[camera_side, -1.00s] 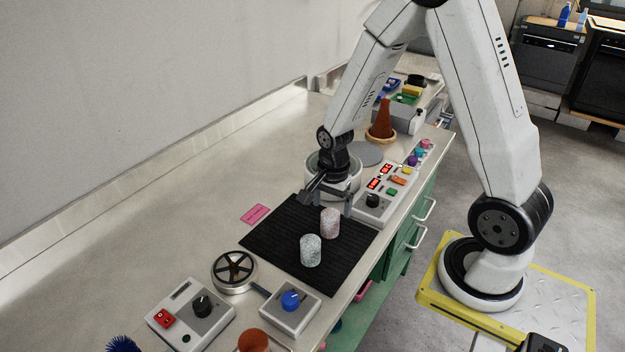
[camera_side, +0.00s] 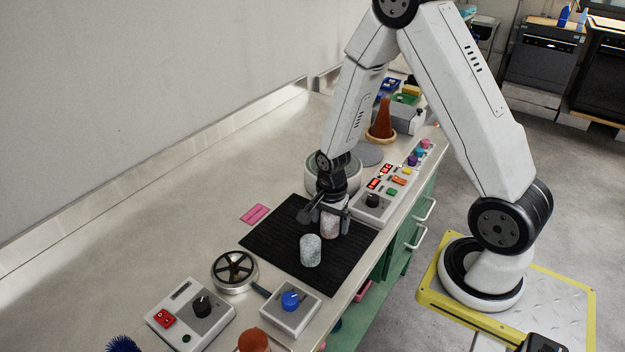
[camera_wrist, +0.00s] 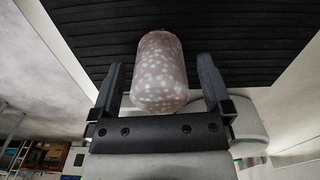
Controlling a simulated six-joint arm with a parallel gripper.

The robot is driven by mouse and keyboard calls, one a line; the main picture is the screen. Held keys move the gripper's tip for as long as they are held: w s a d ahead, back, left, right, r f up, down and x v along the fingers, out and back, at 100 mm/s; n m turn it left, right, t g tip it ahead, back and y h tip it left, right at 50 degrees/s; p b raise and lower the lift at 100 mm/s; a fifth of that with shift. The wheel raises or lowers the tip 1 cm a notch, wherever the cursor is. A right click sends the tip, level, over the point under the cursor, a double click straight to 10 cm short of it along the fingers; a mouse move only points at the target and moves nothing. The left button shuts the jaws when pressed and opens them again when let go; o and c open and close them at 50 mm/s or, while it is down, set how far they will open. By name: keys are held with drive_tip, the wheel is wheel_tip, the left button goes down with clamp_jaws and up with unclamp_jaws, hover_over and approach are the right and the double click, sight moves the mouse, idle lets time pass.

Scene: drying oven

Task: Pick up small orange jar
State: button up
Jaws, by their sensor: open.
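The small jar (camera_side: 330,226), pinkish-orange with pale speckles, stands upright on the black ribbed mat (camera_side: 285,262). In the wrist view the jar (camera_wrist: 160,72) sits between the two fingers of my gripper (camera_wrist: 160,78), with a visible gap on each side. My gripper (camera_side: 332,218) is open and low over the mat, with its fingers around the jar's upper part in the side view. The jar's top is partly hidden by my gripper there. A second jar (camera_side: 310,251), pale grey-white and speckled, stands on the mat in front of it and to the left.
A control box with red displays (camera_side: 375,200) and a round grey device (camera_side: 318,172) stand close behind the mat. A handwheel (camera_side: 234,270) and a box with a blue knob (camera_side: 290,307) are in front. The counter left of the mat is mostly clear.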

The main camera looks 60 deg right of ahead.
drive_tip(key=shift+f, duration=0.3)
idle(0.4)
drive_tip(key=c, duration=1.3)
drive_tip(key=shift+r, duration=0.15)
drive_tip(key=shift+r, duration=4.85)
drive_tip(key=shift+w+a, duration=0.1)
drive_tip(key=shift+w, duration=0.05)
drive_tip(key=w+a+n, duration=0.2)
drive_tip(key=w+a, duration=0.1)
drive_tip(key=a, duration=0.4)
drive_tip(key=w+a+f+n, duration=0.1)
drive_tip(key=w+a+n, duration=0.1)
drive_tip(key=w+a, duration=0.2)
drive_tip(key=w+a+f+n, duration=0.1)
drive_tip(key=w+a+n, duration=0.1)
drive_tip(key=a, duration=0.9)
drive_tip(key=shift+w, duration=0.65)
